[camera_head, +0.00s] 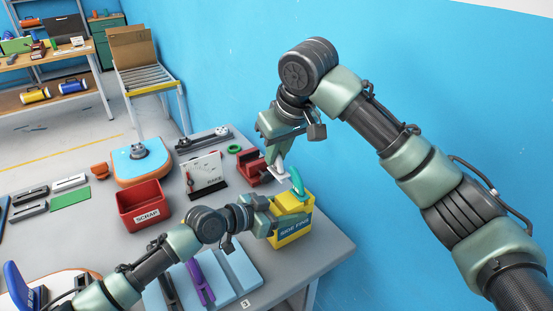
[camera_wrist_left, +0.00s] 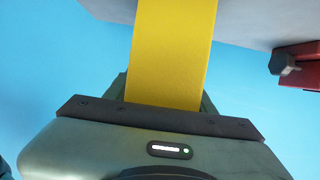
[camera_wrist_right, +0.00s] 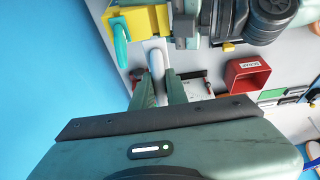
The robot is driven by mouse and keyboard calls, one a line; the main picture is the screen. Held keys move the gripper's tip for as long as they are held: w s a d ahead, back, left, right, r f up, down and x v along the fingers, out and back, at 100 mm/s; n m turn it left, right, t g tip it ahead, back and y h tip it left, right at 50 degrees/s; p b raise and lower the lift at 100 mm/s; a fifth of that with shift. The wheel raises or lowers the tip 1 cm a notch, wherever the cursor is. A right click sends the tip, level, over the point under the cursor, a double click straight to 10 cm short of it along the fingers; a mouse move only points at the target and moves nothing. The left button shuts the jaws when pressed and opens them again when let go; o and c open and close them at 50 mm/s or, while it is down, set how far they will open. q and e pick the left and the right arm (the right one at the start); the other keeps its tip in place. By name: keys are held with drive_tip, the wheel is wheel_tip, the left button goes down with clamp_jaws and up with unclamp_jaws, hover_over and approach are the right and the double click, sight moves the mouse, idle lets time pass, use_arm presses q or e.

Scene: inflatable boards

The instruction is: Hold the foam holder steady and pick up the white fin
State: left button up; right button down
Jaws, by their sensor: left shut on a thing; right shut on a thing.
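The yellow foam holder (camera_head: 292,237), labelled SIDE FINS, stands at the table's near right corner. My left gripper (camera_head: 288,222) is shut on it from the left; its yellow side (camera_wrist_left: 172,50) fills the jaws in the left wrist view. A teal fin (camera_head: 296,181) stands up from the holder and also shows in the right wrist view (camera_wrist_right: 120,42). My right gripper (camera_head: 277,157) points down above the holder, shut on the white fin (camera_head: 281,169). In the right wrist view the white fin (camera_wrist_right: 156,62) lies between the fingers; I cannot tell whether its lower end touches the holder.
A red SCRAP bin (camera_head: 141,221) stands left of the holder. A red clamp-like block (camera_head: 249,168) and a green ring (camera_head: 234,149) lie behind it. A purple strip (camera_head: 201,281) and blue boards (camera_head: 243,270) lie in front. The blue wall is close on the right.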

use_arm(q)
drive_tip(key=o, duration=1.5)
